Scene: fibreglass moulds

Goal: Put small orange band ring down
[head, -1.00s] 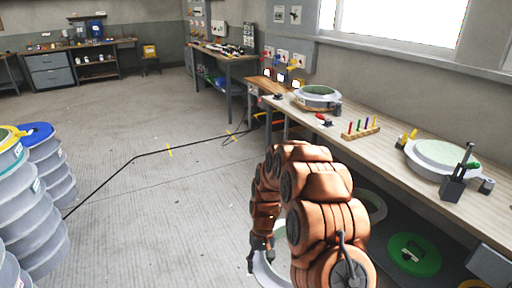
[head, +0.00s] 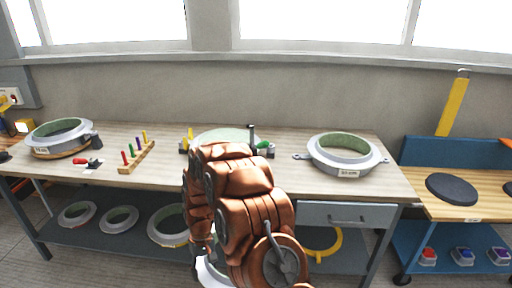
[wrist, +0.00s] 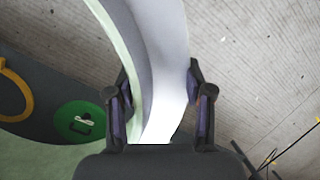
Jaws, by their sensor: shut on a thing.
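My gripper (wrist: 158,75) is shut on the wall of a pale grey-white ring (wrist: 166,40) with a light green inner face. One finger is on each side of the wall. In the head view, part of the held ring (head: 208,273) shows low beside my arm, above the floor and in front of the workbench. The rest of it is hidden behind my arm. I cannot see an orange band on the part that shows.
The wooden bench top (head: 290,182) carries a left ring mould (head: 58,140), a pen rack (head: 137,158), a partly hidden middle mould (head: 225,135) and a right mould (head: 346,155). Several rings lie on the lower shelf (head: 95,235). A blue trolley (head: 420,155) with a black disc (head: 452,189) stands right.

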